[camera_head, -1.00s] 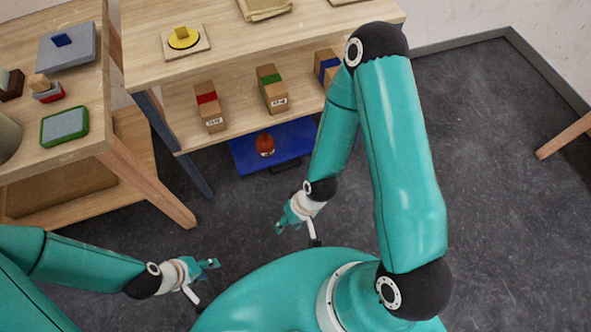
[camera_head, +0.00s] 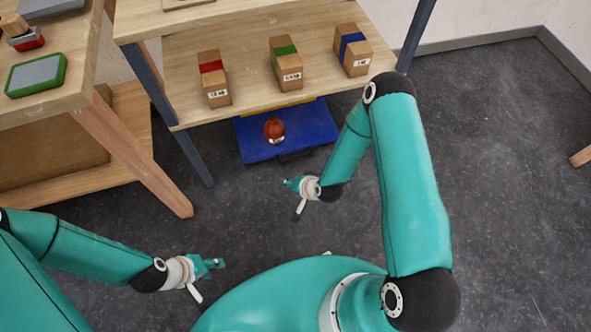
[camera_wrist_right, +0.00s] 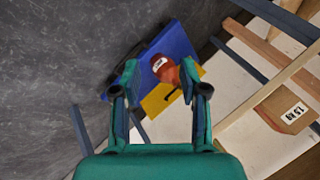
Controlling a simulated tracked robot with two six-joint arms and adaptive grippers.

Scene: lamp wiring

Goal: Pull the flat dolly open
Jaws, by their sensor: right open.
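The flat dolly (camera_head: 315,123) is a low blue platform on the floor, partly under the shelf. A dark handle (camera_head: 294,155) is at its front edge. A reddish-brown rounded object (camera_head: 274,129) with a white label stands on it. In the right wrist view the dolly (camera_wrist_right: 177,43) lies beyond my fingers, with a yellow strip (camera_wrist_right: 160,97) along its back side. My right gripper (camera_head: 287,184) is open and empty, in front of the dolly and apart from its handle. My left gripper (camera_head: 217,264) is farther back at the lower left; its jaw opening is unclear.
Above the dolly, a wooden shelf (camera_head: 190,108) carries boxes with red (camera_head: 214,80), green (camera_head: 286,63) and blue (camera_head: 352,50) bands. A wooden workbench (camera_head: 90,75) stands at the left. The dark floor in front of the dolly and at the right is free.

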